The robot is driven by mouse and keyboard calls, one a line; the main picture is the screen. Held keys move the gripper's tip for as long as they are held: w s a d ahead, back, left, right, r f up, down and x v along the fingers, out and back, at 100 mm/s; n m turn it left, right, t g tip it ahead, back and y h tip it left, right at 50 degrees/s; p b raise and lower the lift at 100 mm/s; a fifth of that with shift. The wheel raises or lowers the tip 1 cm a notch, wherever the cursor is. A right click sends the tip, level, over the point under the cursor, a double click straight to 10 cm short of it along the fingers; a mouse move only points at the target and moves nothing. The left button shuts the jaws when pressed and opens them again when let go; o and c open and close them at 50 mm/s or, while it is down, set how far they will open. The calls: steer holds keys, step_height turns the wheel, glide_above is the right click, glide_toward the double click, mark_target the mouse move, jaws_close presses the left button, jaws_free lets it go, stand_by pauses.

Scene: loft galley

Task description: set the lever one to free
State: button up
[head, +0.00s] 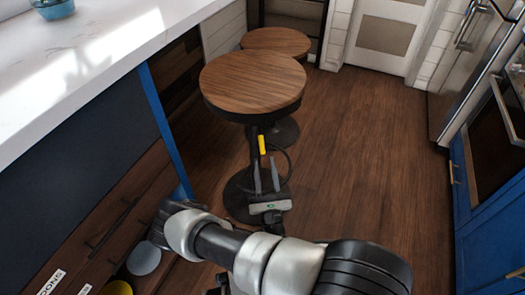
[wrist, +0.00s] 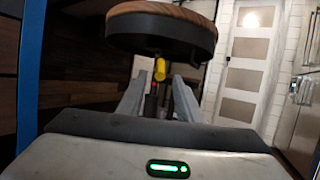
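The lever is most likely the yellow-ended handle (head: 262,145) under the seat of the nearer round stool (head: 250,82). In the wrist view, the yellow end (wrist: 159,70) shows below the seat's dark rim (wrist: 160,35), ahead of my fingers and roughly centred between them. A red and dark part shows just below it. My gripper (head: 265,164) points toward the stool's post, its two fingers apart with nothing seen between them. In the wrist view my gripper (wrist: 160,82) is also open. I cannot tell whether a finger touches the lever, nor read its setting.
A second stool (head: 277,40) stands behind the first. A white counter (head: 90,50) with a blue bowl (head: 53,8) and drawers below is on the left. Blue cabinets (head: 487,215) and an oven (head: 495,130) are on the right. The wood floor (head: 365,150) between is clear.

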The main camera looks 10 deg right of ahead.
steer(key=v, duration=0.9)
steer(key=shift+s+b, duration=0.3)
steer(key=shift+s, duration=0.1)
